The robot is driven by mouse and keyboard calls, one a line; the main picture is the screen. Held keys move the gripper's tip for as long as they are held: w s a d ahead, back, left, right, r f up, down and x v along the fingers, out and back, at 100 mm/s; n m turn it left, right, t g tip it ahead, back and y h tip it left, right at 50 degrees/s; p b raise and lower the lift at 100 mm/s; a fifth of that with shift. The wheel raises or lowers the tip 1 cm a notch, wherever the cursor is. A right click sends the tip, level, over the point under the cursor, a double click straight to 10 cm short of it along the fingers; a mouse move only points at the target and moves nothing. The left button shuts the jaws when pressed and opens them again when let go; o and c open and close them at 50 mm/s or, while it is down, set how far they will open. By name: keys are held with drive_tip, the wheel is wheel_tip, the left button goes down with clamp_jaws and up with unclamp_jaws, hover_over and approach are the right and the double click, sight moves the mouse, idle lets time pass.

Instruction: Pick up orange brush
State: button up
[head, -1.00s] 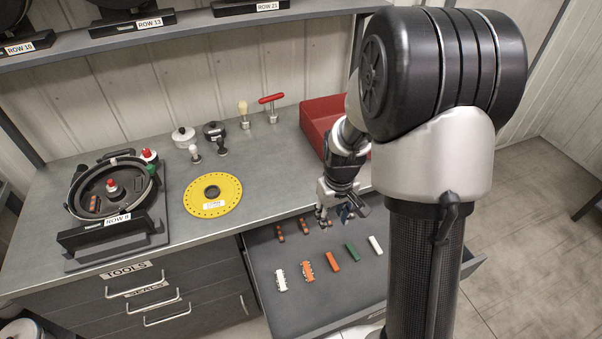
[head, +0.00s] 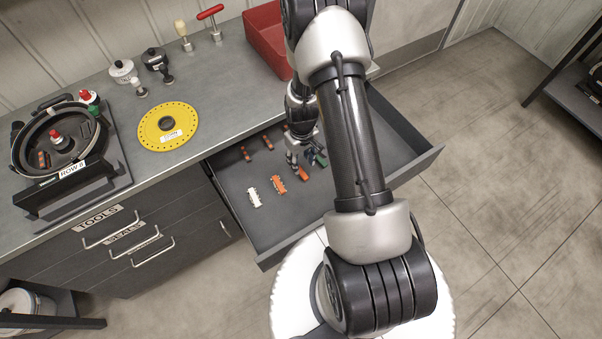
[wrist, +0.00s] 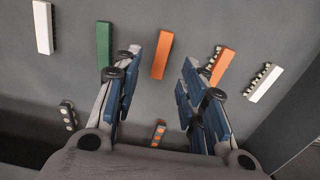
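The orange brush (head: 278,185), an orange strip with bristles along one side, lies in the open drawer. In the wrist view the brush (wrist: 222,67) lies right of centre, partly behind the right finger. A plain orange block (wrist: 162,55) lies between and beyond the fingertips in that view. My gripper (wrist: 160,80) is open and empty, pointing down over the drawer. In the head view my gripper (head: 302,160) is just right of the brush and partly hides the plain block.
A white bristled brush (wrist: 263,82), a green block (wrist: 104,45) and a white block (wrist: 43,27) lie in the drawer (head: 395,170). Small dotted pieces (wrist: 157,133) lie nearer the cabinet. A red bin (head: 265,45) and yellow disc (head: 150,133) are on the worktop.

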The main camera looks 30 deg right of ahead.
sight(302, 172)
drive_tip(key=f, duration=0.3)
drive_tip(key=f+b, duration=0.1)
drive_tip(key=f, duration=0.2)
drive_tip(key=shift+s+a+b, duration=0.1)
drive_tip(key=shift+s+b, duration=0.1)
drive_tip(key=shift+b, duration=0.1)
drive_tip(key=shift+r, duration=0.1)
drive_tip(key=shift+c, duration=0.4)
clamp_jaws()
